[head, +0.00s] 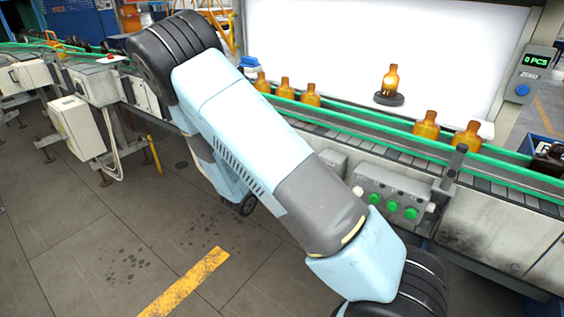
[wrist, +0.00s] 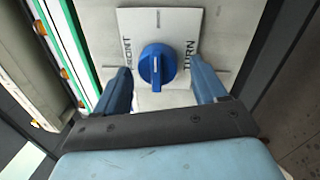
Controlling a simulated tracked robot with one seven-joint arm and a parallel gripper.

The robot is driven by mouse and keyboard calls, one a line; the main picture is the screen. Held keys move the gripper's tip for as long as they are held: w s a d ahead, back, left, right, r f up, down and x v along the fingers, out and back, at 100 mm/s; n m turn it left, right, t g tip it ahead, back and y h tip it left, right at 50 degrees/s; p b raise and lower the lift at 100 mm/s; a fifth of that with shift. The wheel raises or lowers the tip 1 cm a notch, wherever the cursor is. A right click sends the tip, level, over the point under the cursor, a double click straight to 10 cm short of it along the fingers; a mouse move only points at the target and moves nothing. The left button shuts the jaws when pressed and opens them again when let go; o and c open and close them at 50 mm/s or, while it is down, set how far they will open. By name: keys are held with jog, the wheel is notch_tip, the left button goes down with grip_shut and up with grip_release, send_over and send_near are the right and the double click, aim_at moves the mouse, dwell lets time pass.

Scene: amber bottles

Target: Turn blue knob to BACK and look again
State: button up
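In the wrist view a round blue knob (wrist: 157,66) with a raised grip bar sits on a white square plate (wrist: 140,22). A pale mark on the bar lies roughly along the picture's vertical. Lettering runs along both sides of the plate. The right word reads TURN; the left one is only partly legible, ending in NT. My gripper (wrist: 161,88) is open, with one blue finger on each side of the knob and a gap on both sides. Its fingers appear clear of the knob. In the head view my arm crosses the middle, and neither the knob nor my gripper can be made out.
A conveyor (head: 370,146) with green rails carries several amber bottles (head: 426,126). One amber bottle (head: 390,79) stands on a dark round stand before a bright white panel (head: 320,45). A grey box with green buttons (head: 391,206) and a counter (head: 536,60) are at right. Floor shows at lower left.

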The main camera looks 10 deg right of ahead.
jog(key=v, duration=1.3)
jog(key=shift+s+a, duration=0.2)
jog(key=shift+a, duration=0.15)
jog(key=s+d+r+m+g+y, duration=0.4)
jog(key=s+d+r+m+g, duration=0.45)
jog(key=d+r+g, duration=0.5)
jog(key=s+d+r+m+t+y, duration=0.1)
jog(key=s+r+t+y, duration=0.6)
jog(key=s+r+y, duration=0.3)
jog(key=shift+s+d+r+y, duration=0.35)
jog(key=shift+s+r, duration=2.05)
jog(key=shift+r, duration=0.5)
jog(key=shift+m, duration=0.25)
